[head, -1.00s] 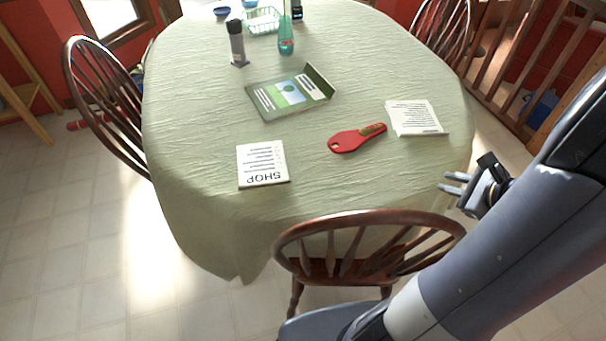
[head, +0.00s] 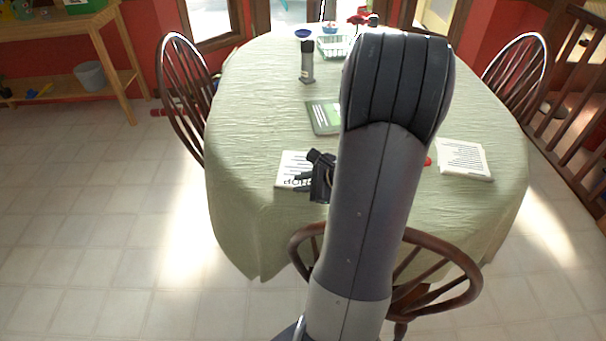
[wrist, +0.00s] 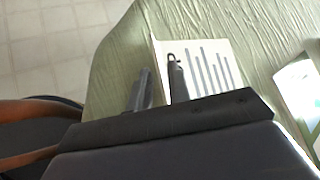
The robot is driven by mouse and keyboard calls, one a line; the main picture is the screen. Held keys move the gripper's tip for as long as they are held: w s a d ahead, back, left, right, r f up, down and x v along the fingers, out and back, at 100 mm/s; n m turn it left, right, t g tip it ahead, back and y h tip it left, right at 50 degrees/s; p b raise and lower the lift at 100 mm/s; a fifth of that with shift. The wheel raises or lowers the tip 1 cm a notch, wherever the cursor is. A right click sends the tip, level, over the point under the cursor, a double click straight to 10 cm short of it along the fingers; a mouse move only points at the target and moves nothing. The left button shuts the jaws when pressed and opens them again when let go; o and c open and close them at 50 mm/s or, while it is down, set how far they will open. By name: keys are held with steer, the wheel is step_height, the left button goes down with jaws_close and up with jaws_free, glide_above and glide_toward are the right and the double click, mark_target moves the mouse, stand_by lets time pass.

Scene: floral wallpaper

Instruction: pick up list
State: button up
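The list, a white sheet with dark lines and large "SHOP" lettering (head: 292,164), lies flat near the table's front left edge. In the wrist view the list (wrist: 212,62) lies beyond and right of my fingers, its near part hidden behind them. My gripper (head: 306,179) is over the right part of the list in the head view. In the wrist view my gripper (wrist: 160,68) shows two dark fingers with a gap between them and nothing held. One finger overlaps the sheet; the other is over the cloth. I cannot tell whether they touch it.
A green book (head: 322,117) lies behind the list, partly hidden by my arm. Another printed white pad (head: 464,158) lies at the right. A grey-black bottle (head: 307,65) stands farther back. A wooden chair (head: 440,270) stands at the front edge.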

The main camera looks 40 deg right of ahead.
mark_target(293, 194)
steer(key=x, duration=0.3)
steer(key=shift+w+a+f, duration=0.2)
steer(key=shift+w+a, duration=0.05)
steer(key=shift+a, duration=0.05)
jaws_close()
